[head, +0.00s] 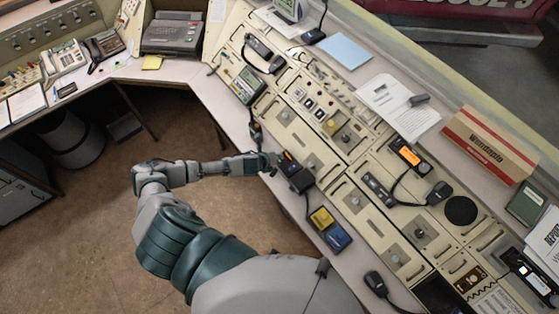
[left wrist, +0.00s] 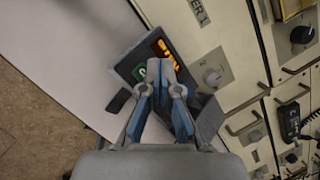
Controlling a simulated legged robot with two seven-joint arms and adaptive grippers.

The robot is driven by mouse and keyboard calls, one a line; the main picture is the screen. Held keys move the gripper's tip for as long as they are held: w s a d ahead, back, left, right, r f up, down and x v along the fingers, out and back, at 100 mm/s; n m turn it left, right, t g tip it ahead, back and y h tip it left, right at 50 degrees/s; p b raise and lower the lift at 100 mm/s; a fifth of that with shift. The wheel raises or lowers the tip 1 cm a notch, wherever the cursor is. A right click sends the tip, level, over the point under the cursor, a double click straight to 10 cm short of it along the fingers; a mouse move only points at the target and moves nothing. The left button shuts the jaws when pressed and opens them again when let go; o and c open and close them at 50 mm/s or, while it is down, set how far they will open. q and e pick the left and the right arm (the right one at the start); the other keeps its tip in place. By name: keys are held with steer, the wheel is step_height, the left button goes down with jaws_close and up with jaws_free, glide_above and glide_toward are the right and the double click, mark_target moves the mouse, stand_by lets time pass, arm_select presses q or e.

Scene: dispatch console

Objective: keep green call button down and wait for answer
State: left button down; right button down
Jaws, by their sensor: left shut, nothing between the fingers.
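The green call button (left wrist: 141,71) shows in the left wrist view, on a dark box (left wrist: 128,68) with a lit orange display (left wrist: 163,48). The same dark box (head: 298,177) sits on the console's near edge in the head view, where I cannot make out the button. My left gripper (head: 274,160) is shut and empty at the box's left side. In the left wrist view, its fingertips (left wrist: 163,66) lie over the box, just right of the button and partly beside it. I cannot tell whether they touch or press it. My right gripper is not in view.
A box with yellow and blue parts (head: 330,228) sits farther along the near edge. A corded handset (head: 375,284) lies below it. A radio with an orange screen (head: 407,153) and a cardboard box (head: 489,145) stand to the right. The floor (head: 90,225) at left is open.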

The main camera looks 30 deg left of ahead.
arm_select(q)
steer(key=shift+a, duration=0.1)
steer(key=shift+d+f, duration=0.25)
steer(key=shift+f, duration=0.05)
steer(key=shift+f, duration=0.5)
stand_by(2.7)
steer(key=shift+r, duration=0.1)
stand_by(0.4)
steer(key=shift+a+r+p, duration=0.1)
steer(key=shift+r+p, duration=0.7)
steer(key=shift+p, duration=0.15)
steer(key=shift+r+p, duration=0.3)
step_height(320, 180, up, 4)
steer(key=p, duration=0.4)
steer(key=shift+r, duration=0.25)
steer(key=shift+f, duration=0.1)
